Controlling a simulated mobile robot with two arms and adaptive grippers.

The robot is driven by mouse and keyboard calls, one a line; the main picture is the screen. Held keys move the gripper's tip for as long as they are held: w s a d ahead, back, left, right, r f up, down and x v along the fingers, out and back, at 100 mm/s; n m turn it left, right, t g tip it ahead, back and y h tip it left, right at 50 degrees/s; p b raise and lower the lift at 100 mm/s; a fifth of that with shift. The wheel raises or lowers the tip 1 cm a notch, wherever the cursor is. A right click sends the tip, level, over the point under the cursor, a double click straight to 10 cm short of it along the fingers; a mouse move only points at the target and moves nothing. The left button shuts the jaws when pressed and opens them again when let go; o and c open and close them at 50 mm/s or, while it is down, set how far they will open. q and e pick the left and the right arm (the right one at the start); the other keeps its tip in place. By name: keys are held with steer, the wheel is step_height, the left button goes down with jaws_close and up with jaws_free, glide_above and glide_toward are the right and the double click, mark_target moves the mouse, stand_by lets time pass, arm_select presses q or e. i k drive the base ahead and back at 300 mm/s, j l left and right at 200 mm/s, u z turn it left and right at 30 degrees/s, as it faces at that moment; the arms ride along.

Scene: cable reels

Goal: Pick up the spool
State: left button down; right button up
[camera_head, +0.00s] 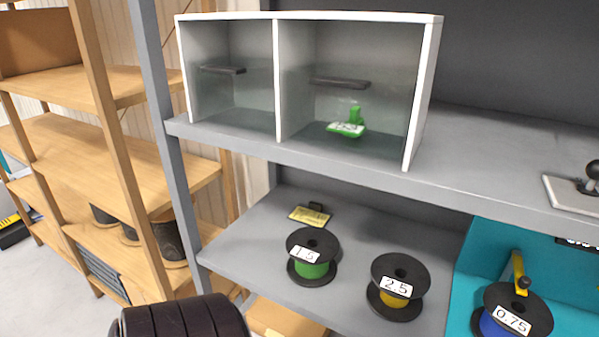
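Three black-flanged spools stand upright on the lower grey shelf area. The green-wound spool (312,256) has a white label that seems to read 1.5. The yellow-wound spool (398,287) to its right is labelled 2.5. The blue-wound spool (512,312) at the lower right is labelled 0.75 and sits at a teal panel. No gripper fingers show. A dark ribbed part at the bottom left looks like my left arm, and its gripper is not visible. Nothing touches the spools.
A white two-compartment box (424,95) stands on the upper grey shelf (470,180), above the spools. A green item (349,124) lies inside it. A grey post (165,130) borders the shelf at left. A yellow card (309,215) lies behind the green spool. Wooden shelving (100,155) stands left.

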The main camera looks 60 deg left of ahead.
mark_target(312, 250)
steer(key=u, duration=1.75)
steer(key=k+l, duration=0.15)
steer(key=l, duration=0.15)
steer(key=k+l, duration=0.15)
steer(key=l, duration=0.15)
